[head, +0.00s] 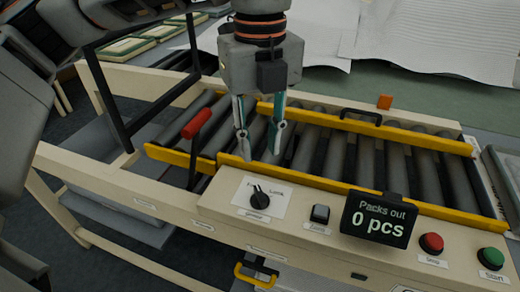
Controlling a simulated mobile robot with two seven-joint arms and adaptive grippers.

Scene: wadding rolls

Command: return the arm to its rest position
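My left gripper (260,148) hangs pointing down above the front part of the roller conveyor (365,160), near its front yellow rail (330,184). Its two fingers stand apart with no object between them, so it is open and empty. My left arm comes in from the upper left corner. I cannot tell whether the fingertips touch the rail or rollers. My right gripper is not in view.
A red-handled lever (197,123) stands left of the gripper. The front panel holds a rotary knob (260,196), a "0 pcs" display (379,220), a red button (431,243) and a green button (491,258). White sheets (440,38) lie behind the conveyor.

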